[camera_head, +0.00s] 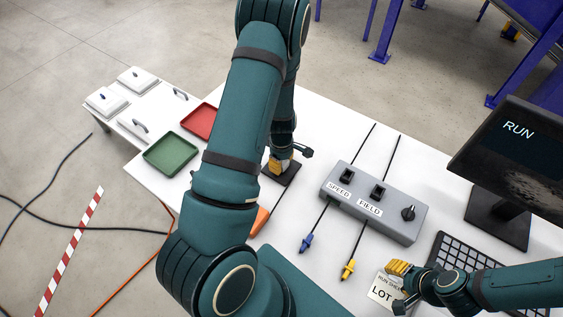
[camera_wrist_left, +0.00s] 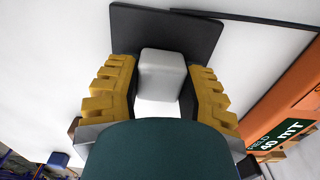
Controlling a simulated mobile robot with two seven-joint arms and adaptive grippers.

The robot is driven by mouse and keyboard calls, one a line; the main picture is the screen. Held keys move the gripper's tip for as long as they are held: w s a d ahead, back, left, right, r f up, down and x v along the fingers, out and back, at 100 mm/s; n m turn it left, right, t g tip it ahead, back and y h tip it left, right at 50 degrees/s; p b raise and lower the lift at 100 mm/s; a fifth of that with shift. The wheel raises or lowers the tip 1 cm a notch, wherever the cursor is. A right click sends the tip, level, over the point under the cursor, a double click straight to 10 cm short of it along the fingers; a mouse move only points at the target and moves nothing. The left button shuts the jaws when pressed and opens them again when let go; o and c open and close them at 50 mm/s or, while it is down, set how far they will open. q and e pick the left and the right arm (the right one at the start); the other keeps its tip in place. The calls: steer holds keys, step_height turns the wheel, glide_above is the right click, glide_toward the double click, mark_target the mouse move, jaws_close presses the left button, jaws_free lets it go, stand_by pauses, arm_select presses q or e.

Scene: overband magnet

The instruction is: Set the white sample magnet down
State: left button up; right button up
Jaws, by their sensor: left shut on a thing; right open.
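The white sample magnet (camera_wrist_left: 162,72) is a pale block between the yellow fingers of my left gripper (camera_wrist_left: 161,92) in the left wrist view. The left gripper is shut on it. A black pad (camera_wrist_left: 200,38) lies behind and beneath the block; I cannot tell if the block touches it. In the head view my left gripper (camera_head: 280,165) is low over the black pad (camera_head: 287,176), and the magnet is hidden there. My right gripper (camera_head: 400,284) is open and empty at the lower right, by a paper run sheet (camera_head: 382,291).
A grey control box (camera_head: 375,202) with SPEED and FIELD labels stands right of the pad. An orange meter (camera_wrist_left: 285,105) reading 40 mT is close by. Green (camera_head: 170,153) and red (camera_head: 199,121) trays lie left. Blue (camera_head: 306,243) and yellow (camera_head: 348,269) plugs lie in front.

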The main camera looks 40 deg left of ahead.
arm_select(q)
steer(key=shift+f, duration=0.15)
arm_select(e)
steer(key=shift+f, duration=0.15)
arm_select(q)
steer(key=o, duration=1.1)
